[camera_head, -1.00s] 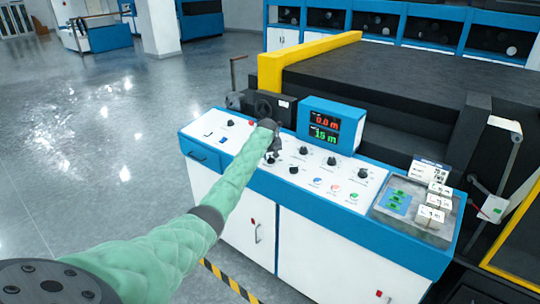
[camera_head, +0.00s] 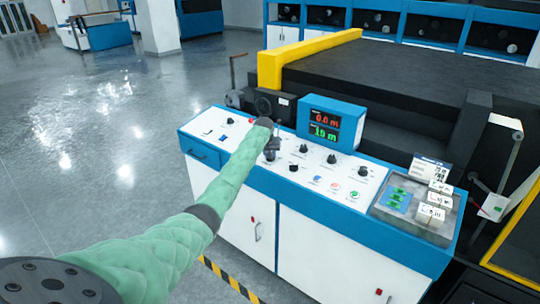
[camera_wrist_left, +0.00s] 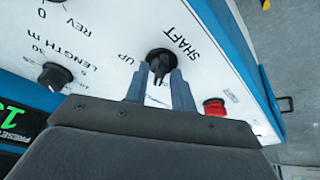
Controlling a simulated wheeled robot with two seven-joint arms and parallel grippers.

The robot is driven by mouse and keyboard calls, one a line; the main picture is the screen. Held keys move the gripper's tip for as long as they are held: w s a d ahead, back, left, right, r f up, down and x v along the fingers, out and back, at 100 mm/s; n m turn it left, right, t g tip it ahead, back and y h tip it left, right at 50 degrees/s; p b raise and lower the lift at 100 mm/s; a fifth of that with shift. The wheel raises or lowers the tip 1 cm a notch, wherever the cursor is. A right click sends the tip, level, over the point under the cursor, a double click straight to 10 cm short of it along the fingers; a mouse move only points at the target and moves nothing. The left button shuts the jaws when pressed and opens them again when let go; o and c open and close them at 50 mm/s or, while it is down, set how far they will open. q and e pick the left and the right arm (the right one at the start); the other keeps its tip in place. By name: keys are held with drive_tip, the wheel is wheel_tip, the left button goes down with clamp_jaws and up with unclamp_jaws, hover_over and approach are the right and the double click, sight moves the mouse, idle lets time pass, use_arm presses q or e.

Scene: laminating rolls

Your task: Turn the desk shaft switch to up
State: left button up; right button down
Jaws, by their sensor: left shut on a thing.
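The shaft switch (camera_wrist_left: 159,60) is a black knob on the white desk panel in the left wrist view, with the words SHAFT and UP printed beside it. My left gripper (camera_wrist_left: 160,76) is shut on this knob, one finger on each side. The fingers cover part of the knob, so its exact pointing direction is hard to read. In the head view my left gripper (camera_head: 270,154) is at the left-middle part of the desk panel, and my arm hides most of the switch. My right gripper is in neither view.
The blue and white control desk (camera_head: 330,231) carries other black knobs (camera_head: 331,159), several coloured buttons and a display box (camera_head: 332,122). A red button (camera_wrist_left: 214,106) is close to my left gripper. A tray with labelled cards (camera_head: 411,229) is at the desk's right end.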

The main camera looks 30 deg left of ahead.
use_arm(q)
drive_tip(key=shift+a+m, duration=0.1)
drive_tip(key=shift+m, duration=0.9)
drive_tip(key=shift+m+h+b, duration=0.5)
drive_tip(key=shift+m, duration=0.4)
drive_tip(key=m+h+b, duration=0.1)
drive_tip(key=m+b, duration=0.2)
drive_tip(key=m, duration=0.2)
drive_tip(key=shift+a+m, duration=0.15)
drive_tip(key=shift+m, duration=0.15)
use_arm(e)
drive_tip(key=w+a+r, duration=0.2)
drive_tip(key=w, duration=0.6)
use_arm(q)
drive_tip(key=m+b, duration=0.2)
drive_tip(key=m+h+b, duration=0.1)
drive_tip(key=m, duration=0.2)
drive_tip(key=shift+w+r+m+h+b, duration=0.1)
drive_tip(key=shift+r+m+h+b, duration=0.05)
drive_tip(key=shift+m+h+b, duration=0.2)
drive_tip(key=shift+m+g, duration=0.25)
drive_tip(key=shift+g, duration=0.05)
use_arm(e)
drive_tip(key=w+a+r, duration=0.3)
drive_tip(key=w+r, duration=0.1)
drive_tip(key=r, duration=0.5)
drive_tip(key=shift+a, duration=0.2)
use_arm(q)
drive_tip(key=shift+r, duration=0.1)
